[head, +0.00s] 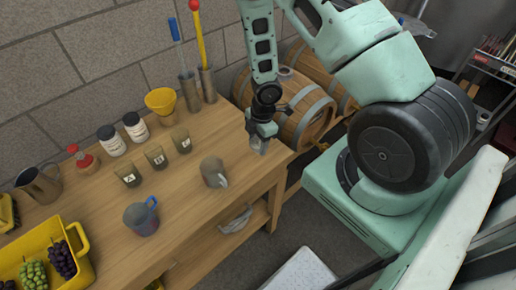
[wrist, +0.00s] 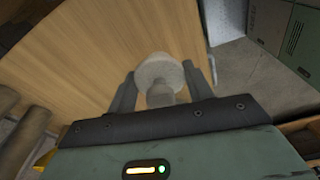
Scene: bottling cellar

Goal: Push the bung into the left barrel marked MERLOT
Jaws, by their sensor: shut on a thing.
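My gripper (head: 262,138) is above the right end of the wooden table, pointing down. In the wrist view my gripper (wrist: 160,92) is shut on a pale, whitish bung (wrist: 160,73), which sits between the two fingers. In the head view the bung is hard to make out at the fingertips. A wooden barrel (head: 309,117) with grey hoops lies on its side beyond the table's right end. A second barrel (head: 309,62) lies behind it, partly hidden by my arm. No MERLOT marking can be read on either, and I see no bung hole clearly.
The table (head: 190,205) holds a grey mug (head: 213,172), a blue-handled mug (head: 140,219), several labelled cups, white jars, a yellow funnel (head: 161,101) and a yellow crate (head: 84,236) of grapes. Tall tools stand by the wall. The table's right end below my gripper is clear.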

